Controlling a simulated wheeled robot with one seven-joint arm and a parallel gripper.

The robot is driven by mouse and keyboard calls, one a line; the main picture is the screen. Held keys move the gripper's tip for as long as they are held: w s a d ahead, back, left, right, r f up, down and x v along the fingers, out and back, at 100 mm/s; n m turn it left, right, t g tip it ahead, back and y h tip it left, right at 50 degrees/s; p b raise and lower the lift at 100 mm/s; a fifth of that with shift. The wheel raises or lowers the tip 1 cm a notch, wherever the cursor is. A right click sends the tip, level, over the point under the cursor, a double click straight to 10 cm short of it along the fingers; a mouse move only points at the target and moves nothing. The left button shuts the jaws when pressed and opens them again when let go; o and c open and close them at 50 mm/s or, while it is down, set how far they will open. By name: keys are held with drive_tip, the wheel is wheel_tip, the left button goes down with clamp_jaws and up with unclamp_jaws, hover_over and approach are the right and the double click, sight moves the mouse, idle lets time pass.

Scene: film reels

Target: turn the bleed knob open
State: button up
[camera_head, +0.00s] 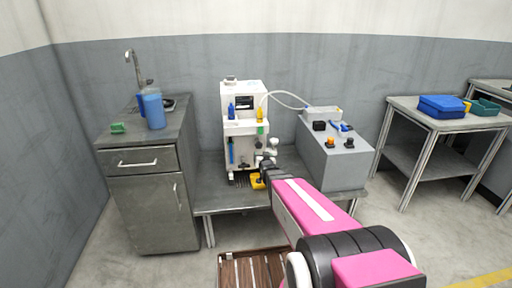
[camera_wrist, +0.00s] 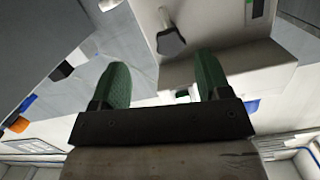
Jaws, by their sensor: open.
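A white machine (camera_head: 235,98) with bottles on its front stands on the low grey bench. My gripper (camera_head: 265,161) is at the machine's lower right front, and my pink arm reaches to it from the front right. In the wrist view my gripper (camera_wrist: 161,82) shows two green fingers, spread apart with nothing between them. A dark knob (camera_wrist: 171,43) on a pale face lies beyond the fingertips, apart from them. I cannot tell for sure whether it is the bleed knob. In the head view my gripper hides part of the machine's lower front.
A grey box (camera_head: 343,170) with orange and black knobs on top stands right of the machine. A grey cabinet (camera_head: 148,205) with a sink and blue jug (camera_head: 153,108) is at the left. A yellow item (camera_head: 257,182) lies close below my gripper.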

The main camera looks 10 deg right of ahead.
sight(259, 146)
drive_tip(key=shift+t, duration=0.9)
drive_tip(key=w, duration=0.3)
drive_tip(key=w+r, duration=0.1)
drive_tip(key=w, duration=0.7)
drive_tip(key=shift+w+a+r, duration=0.1)
drive_tip(key=shift+a+r, duration=0.15)
drive_tip(key=shift+c, duration=0.3)
drive_tip(key=c, duration=0.9)
